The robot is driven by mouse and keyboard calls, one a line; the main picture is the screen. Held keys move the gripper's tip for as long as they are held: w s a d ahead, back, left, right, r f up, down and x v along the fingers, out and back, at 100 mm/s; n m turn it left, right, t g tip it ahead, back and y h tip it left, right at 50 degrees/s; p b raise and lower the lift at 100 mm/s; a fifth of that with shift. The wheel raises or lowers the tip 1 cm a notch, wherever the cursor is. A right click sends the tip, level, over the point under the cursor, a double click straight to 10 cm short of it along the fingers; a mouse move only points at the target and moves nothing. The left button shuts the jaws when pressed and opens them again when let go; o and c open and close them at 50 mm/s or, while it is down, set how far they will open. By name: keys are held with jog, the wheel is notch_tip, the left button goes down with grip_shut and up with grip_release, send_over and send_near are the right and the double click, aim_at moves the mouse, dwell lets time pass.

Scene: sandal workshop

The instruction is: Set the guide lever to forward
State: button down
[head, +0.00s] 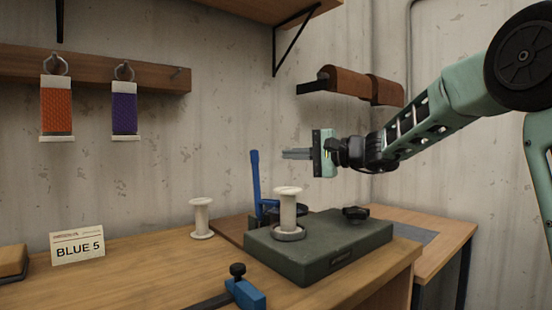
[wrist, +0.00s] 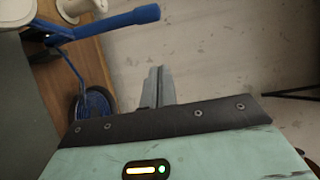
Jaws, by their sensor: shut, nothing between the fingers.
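A blue lever (head: 255,172), which looks like the guide lever, stands nearly upright behind the dark green block (head: 300,262). Its foot is partly hidden by the block and a white spool. In the wrist view the lever (wrist: 105,24) runs across the upper left, and a round blue part (wrist: 97,103) shows below it. My gripper (head: 284,154) is shut and empty. In the head view it appears just right of the lever's upper end, pointing left. In the wrist view its fingertips (wrist: 158,72) are apart from the lever. No direction marking is readable.
A white spool (head: 288,208) stands on the green block, which bears a black knob (head: 355,213). Another spool (head: 201,217) stands left. A blue clamp (head: 245,292) lies at the front. A "BLUE 5" card (head: 77,246) stands left. A brown roll (head: 362,86) hangs on the wall above my gripper.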

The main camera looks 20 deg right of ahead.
jog(key=shift+v, duration=1.75)
jog(key=shift+r, duration=0.1)
